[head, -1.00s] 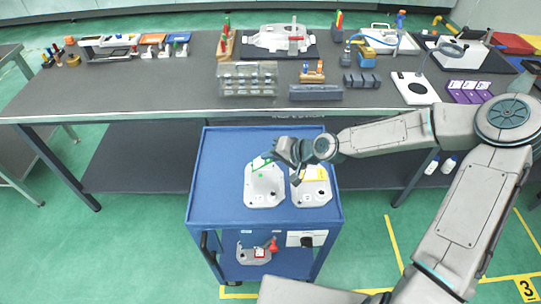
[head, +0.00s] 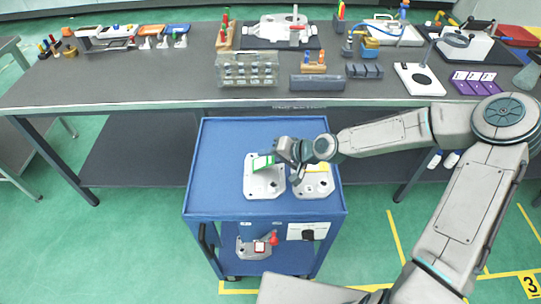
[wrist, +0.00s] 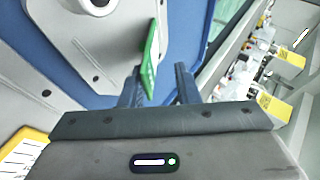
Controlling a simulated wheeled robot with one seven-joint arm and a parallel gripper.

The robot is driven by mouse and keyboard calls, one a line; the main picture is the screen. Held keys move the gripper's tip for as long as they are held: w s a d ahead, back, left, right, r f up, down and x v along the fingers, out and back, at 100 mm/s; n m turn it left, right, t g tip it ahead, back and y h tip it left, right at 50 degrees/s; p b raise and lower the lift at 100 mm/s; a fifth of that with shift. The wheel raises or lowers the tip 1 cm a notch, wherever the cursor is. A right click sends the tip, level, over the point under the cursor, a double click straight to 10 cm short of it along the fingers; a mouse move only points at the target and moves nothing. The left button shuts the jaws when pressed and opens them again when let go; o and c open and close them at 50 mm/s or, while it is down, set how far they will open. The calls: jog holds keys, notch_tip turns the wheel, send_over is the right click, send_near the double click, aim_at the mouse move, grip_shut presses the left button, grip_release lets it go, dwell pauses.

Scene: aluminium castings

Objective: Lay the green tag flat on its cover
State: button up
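The green tag (head: 262,162) shows a green and white face and is tilted, at the upper part of the left grey cover (head: 264,186) on the blue cart. In the wrist view the tag (wrist: 150,60) is seen nearly edge-on, its near end between my fingers and close to the left one. My gripper (head: 280,158) is just right of the tag. In the wrist view its fingers (wrist: 160,88) stand apart, with a clear gap right of the tag. I cannot tell whether the tag touches the cover or leans on the left finger.
A second grey casting (head: 318,184) with a yellow tag (head: 316,168) stands close on the right, partly under my gripper. The blue cart top (head: 216,160) is free at left. The lower shelf holds another casting (head: 252,246) with a red part. A crowded workbench (head: 150,80) runs behind.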

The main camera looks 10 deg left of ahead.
jog(key=shift+d, duration=0.1)
jog(key=v, duration=1.3)
jog(key=shift+d+r, duration=0.2)
jog(key=shift+r, duration=0.05)
jog(key=shift+s, duration=0.1)
dwell(0.4)
